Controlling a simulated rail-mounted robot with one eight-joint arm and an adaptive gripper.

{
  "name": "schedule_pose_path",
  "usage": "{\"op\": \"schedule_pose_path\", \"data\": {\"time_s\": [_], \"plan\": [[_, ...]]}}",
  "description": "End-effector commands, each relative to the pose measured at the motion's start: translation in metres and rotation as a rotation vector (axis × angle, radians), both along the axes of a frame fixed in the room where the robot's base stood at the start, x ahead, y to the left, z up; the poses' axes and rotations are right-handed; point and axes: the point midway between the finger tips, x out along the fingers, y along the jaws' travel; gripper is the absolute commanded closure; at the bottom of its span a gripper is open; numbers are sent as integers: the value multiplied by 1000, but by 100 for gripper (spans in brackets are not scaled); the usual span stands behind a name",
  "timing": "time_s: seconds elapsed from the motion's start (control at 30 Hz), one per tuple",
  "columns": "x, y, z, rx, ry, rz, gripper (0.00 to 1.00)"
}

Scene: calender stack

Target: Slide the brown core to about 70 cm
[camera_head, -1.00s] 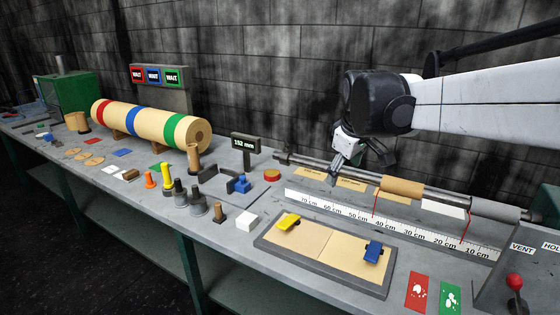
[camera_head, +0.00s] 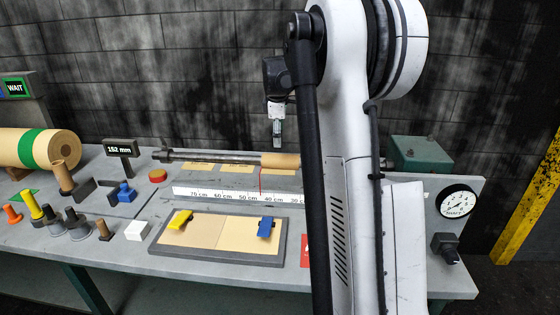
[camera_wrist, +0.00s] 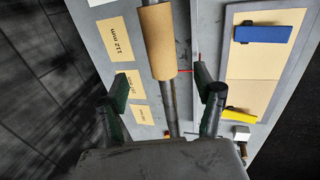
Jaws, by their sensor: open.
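The brown core (camera_head: 280,160) sits around the metal shaft (camera_head: 215,157). A red line at its left end drops to the white scale (camera_head: 225,194) between 50 and 40 cm. My gripper (camera_head: 277,143) hangs above the core in the head view. In the wrist view my gripper (camera_wrist: 162,88) is open, its two fingers apart on either side of the shaft. The brown core (camera_wrist: 158,42) lies ahead of the fingertips there, with nothing held.
A tray with a yellow clip (camera_head: 180,219) and a blue clip (camera_head: 266,227) lies in front of the scale. Tan cards, one marked 112 mm (camera_wrist: 117,39), lie beside the shaft. A display reading 152 mm (camera_head: 119,148) stands at left.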

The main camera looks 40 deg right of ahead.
Motion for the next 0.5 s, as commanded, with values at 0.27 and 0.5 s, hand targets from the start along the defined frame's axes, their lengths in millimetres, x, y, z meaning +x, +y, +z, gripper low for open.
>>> {"op": "schedule_pose_path", "data": {"time_s": [0.27, 0.5], "plan": [[6, -7, -34, 0, 0, 0, 35], [14, -15, -78, 0, 0, 0, 35]]}}
